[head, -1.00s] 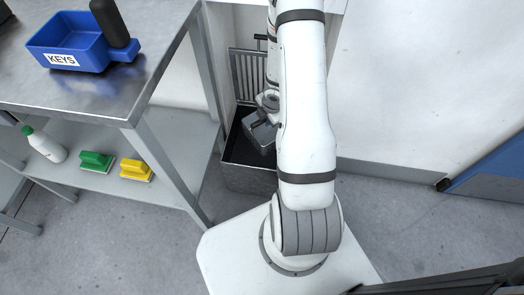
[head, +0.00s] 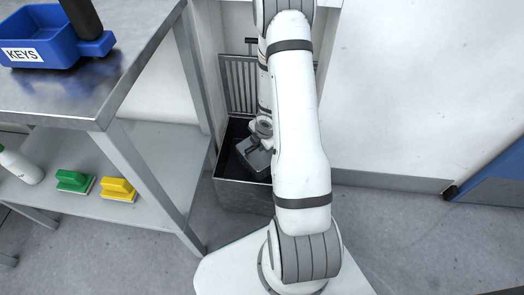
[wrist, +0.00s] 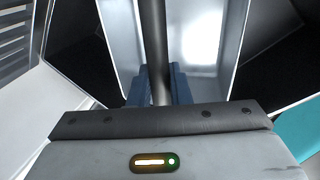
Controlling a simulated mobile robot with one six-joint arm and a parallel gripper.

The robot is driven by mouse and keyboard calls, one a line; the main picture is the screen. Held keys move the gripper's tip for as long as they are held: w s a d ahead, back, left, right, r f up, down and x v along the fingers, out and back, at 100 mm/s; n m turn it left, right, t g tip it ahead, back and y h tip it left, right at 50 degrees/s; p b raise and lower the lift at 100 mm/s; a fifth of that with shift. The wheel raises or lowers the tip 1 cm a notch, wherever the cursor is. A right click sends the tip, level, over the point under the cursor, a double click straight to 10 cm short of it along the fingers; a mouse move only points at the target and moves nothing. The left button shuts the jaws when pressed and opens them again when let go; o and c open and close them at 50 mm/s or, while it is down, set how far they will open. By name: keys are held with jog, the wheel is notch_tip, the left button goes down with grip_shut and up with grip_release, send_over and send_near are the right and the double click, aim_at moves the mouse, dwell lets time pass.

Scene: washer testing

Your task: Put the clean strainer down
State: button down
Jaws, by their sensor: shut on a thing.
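The strainer looks like a grey metal box with a dark bar as its handle. In the head view the strainer (head: 257,160) is low inside a dark open-topped basin (head: 243,194), partly hidden by my arm. In the wrist view the strainer's pale metal walls (wrist: 202,35) fill the middle. My gripper (wrist: 158,92) is shut on the dark bar, with a blue-grey finger on each side. In the head view my gripper (head: 255,147) is just above the strainer, inside the basin's outline. I cannot tell whether the strainer touches the basin floor.
A slatted metal panel (head: 239,84) stands behind the basin. To the left is a steel table (head: 110,85) with a blue KEYS bin (head: 40,45). Its lower shelf holds a green brush (head: 74,181), a yellow brush (head: 118,190) and a white bottle (head: 20,166). Floor at right is clear.

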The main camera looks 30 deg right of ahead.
aim_at(260, 161)
jog(key=shift+f+b, duration=1)
jog(key=shift+f, duration=0.5)
jog(key=shift+f+b, duration=0.65)
jog(key=shift+f, duration=0.05)
jog(key=c, duration=1.3)
grip_release()
jog(key=shift+c, duration=0.2)
jog(key=shift+r, duration=0.2)
